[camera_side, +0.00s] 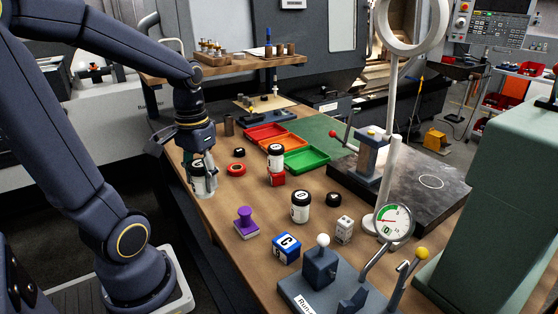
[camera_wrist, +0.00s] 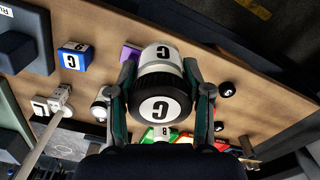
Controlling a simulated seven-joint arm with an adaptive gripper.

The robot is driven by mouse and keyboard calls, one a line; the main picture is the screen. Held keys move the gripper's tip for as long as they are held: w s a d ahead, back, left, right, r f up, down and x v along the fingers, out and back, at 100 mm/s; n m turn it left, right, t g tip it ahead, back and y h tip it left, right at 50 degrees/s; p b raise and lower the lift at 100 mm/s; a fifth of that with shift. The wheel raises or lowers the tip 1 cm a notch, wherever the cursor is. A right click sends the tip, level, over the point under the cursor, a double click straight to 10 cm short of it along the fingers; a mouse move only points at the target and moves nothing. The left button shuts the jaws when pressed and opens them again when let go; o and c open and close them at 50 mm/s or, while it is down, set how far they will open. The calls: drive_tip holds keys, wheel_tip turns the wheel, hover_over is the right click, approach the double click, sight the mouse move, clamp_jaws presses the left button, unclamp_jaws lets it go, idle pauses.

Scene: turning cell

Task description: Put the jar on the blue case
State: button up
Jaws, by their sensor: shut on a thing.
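My gripper (camera_side: 203,172) is shut on a white jar (camera_side: 205,186) near the left edge of the wooden table. In the wrist view the jar (camera_wrist: 160,56), with its black lid (camera_wrist: 160,104) and a letter on it, sits between the two fingers of my gripper (camera_wrist: 162,84). Whether the jar touches the table is unclear. The blue case (camera_side: 286,248), a small block with a white lettered label, stands toward the table's front, right of and nearer the camera than my gripper. It also shows at upper left in the wrist view (camera_wrist: 74,59). Its top looks bare.
A purple stamp-like object (camera_side: 246,222) stands between my gripper and the blue case. Another white jar (camera_side: 300,207) and a white case (camera_side: 344,230) stand nearby. A jar (camera_side: 276,157) sits on a red case (camera_side: 277,180). A dial gauge stand (camera_side: 320,266) is close by.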

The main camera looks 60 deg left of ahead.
drive_tip(key=d+r, duration=0.3)
drive_tip(key=d, duration=0.5)
drive_tip(key=m, duration=0.3)
hover_over(286, 242)
drive_tip(key=f, duration=0.7)
drive_tip(key=shift+s+f, duration=0.35)
drive_tip(key=shift+w+f, duration=0.4)
drive_tip(key=shift+f, duration=1.55)
drive_tip(key=shift+f, duration=0.15)
drive_tip(key=o, duration=1.2)
